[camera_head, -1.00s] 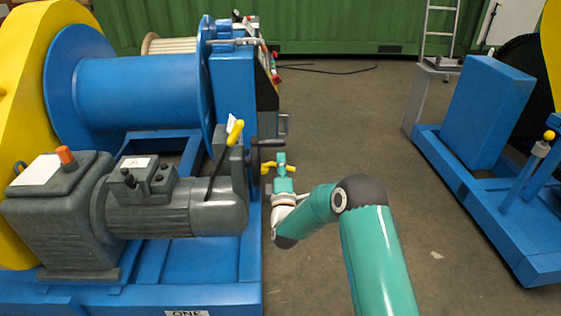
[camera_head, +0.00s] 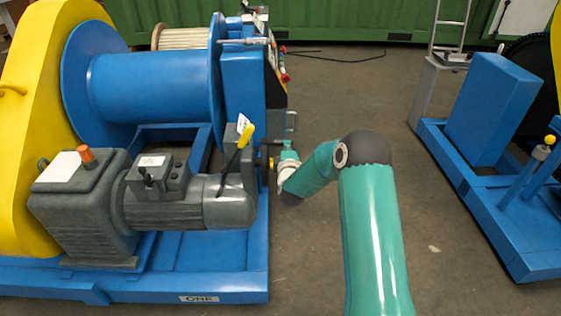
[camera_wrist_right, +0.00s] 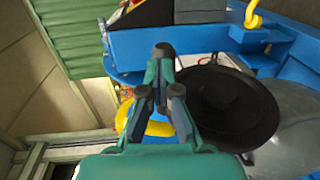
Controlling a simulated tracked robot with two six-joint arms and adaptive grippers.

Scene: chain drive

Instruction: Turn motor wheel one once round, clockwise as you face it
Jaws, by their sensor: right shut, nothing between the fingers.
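Motor wheel one, a dark round dished wheel (camera_wrist_right: 238,108), fills the right of the right wrist view. In the head view it is nearly edge-on at the right end of the grey motor (camera_head: 165,205), and I can hardly make it out. My right gripper (camera_head: 291,122) is beside that end of the motor. In the right wrist view my right gripper (camera_wrist_right: 163,58) is shut and empty, just left of the wheel's rim. I cannot tell whether it touches the rim. Yellow shows behind the fingers. My left gripper is in neither view.
The blue frame labelled ONE (camera_head: 199,298) carries the motor, a yellow-tipped lever (camera_head: 246,136) and a blue drum (camera_head: 150,88). A second blue machine (camera_head: 497,108) stands at the right. Between them the floor (camera_head: 345,95) is clear.

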